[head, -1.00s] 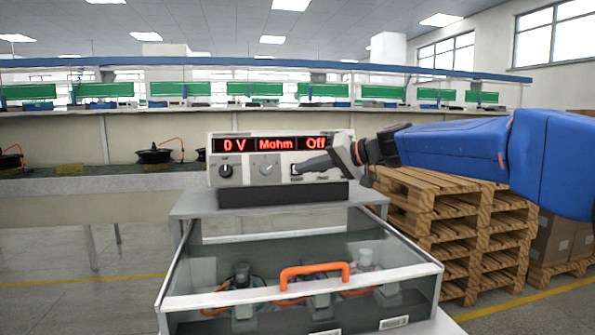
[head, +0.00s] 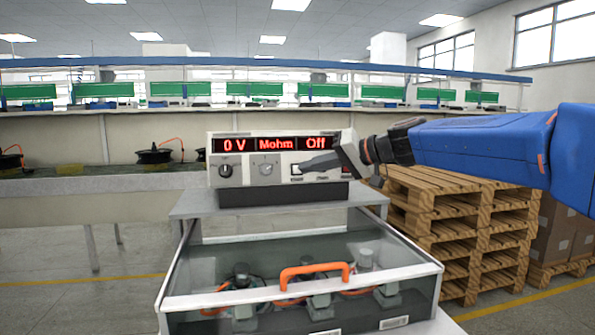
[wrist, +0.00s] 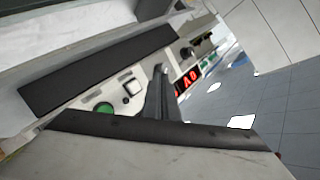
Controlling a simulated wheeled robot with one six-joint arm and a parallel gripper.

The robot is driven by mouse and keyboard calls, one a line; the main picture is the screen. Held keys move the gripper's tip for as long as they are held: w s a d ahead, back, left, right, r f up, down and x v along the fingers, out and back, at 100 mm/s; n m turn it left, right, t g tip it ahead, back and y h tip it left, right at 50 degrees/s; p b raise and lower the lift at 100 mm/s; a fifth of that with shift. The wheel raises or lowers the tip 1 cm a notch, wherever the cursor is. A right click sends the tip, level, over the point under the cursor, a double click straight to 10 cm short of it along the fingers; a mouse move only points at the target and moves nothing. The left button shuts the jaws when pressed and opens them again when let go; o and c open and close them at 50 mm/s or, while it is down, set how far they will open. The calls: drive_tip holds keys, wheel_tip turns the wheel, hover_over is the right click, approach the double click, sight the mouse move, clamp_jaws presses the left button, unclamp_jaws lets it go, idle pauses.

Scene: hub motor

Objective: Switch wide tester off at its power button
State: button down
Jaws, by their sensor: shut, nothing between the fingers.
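The wide tester (head: 245,185) is a pale box with a red display, on the stand behind the clear-lidded case. Its display (head: 275,144) reads "0 V", "Mohm" and "Off". A small white button in a dark frame (head: 297,168) is on the right half of its front; the wrist view shows a similar square button (wrist: 132,87). My gripper (head: 304,167) is shut and empty, its tips in front of the panel just right of that button. In the wrist view the gripper (wrist: 161,70) reaches across the panel, between the square button and the display. Contact cannot be told.
A case with a clear lid and orange handle (head: 315,272) stands in front, below the tester. Stacked wooden pallets (head: 450,225) are at the right, under my arm. The tester's knobs (head: 226,171) are left of my gripper. A green button (wrist: 104,108) shows in the wrist view.

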drive_tip(key=s+d+r, duration=0.1)
drive_tip(key=s, duration=0.4)
drive_tip(key=shift+s+d+r, duration=0.25)
drive_tip(key=shift+s+d, duration=0.05)
drive_tip(key=shift+d, duration=0.1)
